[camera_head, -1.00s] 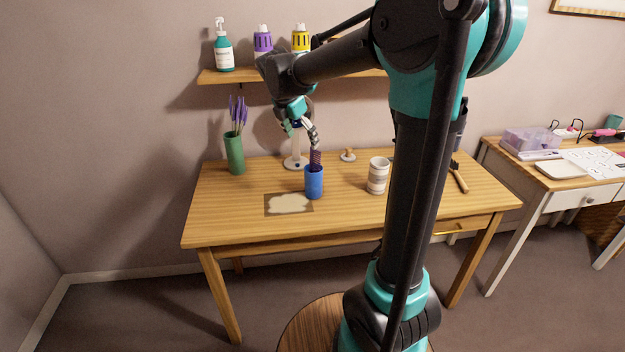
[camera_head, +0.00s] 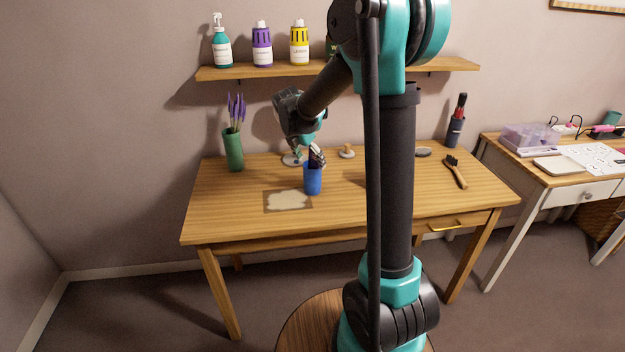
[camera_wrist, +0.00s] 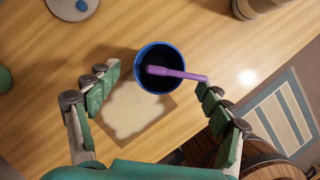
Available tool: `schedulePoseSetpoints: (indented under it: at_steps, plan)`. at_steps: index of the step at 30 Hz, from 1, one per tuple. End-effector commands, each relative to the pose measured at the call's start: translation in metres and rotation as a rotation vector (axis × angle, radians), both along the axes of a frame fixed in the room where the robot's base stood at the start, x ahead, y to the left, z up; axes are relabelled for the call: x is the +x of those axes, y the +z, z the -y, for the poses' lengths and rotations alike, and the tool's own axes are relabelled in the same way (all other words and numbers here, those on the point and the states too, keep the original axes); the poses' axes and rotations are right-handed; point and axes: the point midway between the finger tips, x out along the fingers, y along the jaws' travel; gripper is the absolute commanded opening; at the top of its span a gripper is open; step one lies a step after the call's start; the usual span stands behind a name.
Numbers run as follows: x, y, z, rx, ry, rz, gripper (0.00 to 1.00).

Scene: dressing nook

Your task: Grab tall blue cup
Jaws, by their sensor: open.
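The tall blue cup (camera_head: 313,182) stands upright on the wooden desk, behind the right part of a small mat. A purple handled item (camera_wrist: 172,72) stands in it; the wrist view looks down into its round mouth (camera_wrist: 140,75). My gripper (camera_head: 311,156) is above the cup, pointing down, with its fingers near the rim. In the wrist view my gripper (camera_wrist: 158,80) is open, one finger on each side of the cup, with gaps between. How far the fingertips are above the rim is hard to tell.
A green vase (camera_head: 233,151) with purple stems stands left on the desk (camera_head: 225,215). A mat (camera_head: 288,201) lies in front. A brush (camera_head: 456,172) lies right. A shelf (camera_head: 345,70) with bottles hangs above.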

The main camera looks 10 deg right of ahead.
Motion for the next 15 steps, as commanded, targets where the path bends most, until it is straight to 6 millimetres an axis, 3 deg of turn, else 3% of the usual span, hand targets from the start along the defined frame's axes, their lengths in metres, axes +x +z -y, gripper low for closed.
schedulePoseSetpoints:
  at_steps: [7,15]
  plan:
    - [0.011,-0.032,0.010,0.001,-0.002,0.001,0.80]
    - [0.013,-0.040,0.012,0.000,-0.001,0.000,0.80]
